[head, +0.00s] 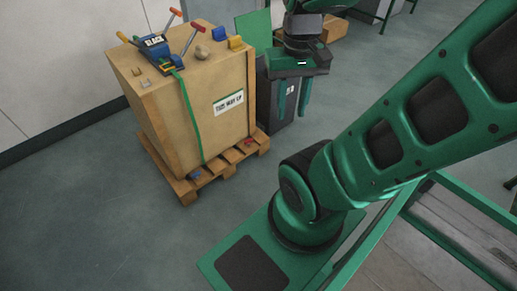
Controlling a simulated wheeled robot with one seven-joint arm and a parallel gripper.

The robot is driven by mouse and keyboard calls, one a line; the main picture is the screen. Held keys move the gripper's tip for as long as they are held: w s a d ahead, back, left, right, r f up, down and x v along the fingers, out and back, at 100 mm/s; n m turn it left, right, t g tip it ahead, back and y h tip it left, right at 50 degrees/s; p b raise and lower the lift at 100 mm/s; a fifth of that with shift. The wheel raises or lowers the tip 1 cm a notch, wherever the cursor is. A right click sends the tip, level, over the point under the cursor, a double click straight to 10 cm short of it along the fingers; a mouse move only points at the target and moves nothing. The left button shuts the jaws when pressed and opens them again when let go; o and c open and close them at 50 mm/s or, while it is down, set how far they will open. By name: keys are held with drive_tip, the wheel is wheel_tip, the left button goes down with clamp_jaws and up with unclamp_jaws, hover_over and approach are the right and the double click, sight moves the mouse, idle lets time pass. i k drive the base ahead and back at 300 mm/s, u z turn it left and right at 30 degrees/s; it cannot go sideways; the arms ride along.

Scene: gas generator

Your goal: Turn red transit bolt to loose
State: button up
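A small red piece (249,142), which looks like the red transit bolt, sits low on the wooden pallet (186,189) near its right end, at the foot of the big crate (172,128). It is too small to tell how far it is turned. A similar blue piece (195,174) sits at the pallet's near corner. My gripper (293,111) hangs right of the crate, fingers pointing down and apart. It is open, holds nothing that I can see, and is clear of the red piece.
On the crate top are a blue box (154,48), red-handled tools, a round knob (202,52) and yellow and blue blocks (235,43). A green strap (193,120) runs down its front. A dark bin (273,108) stands behind my gripper. The floor left and in front is clear.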

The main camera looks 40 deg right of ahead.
sight(247, 141)
drive_tip(key=k, duration=1.15)
drive_tip(key=z, duration=0.65)
drive_tip(key=i, duration=2.15)
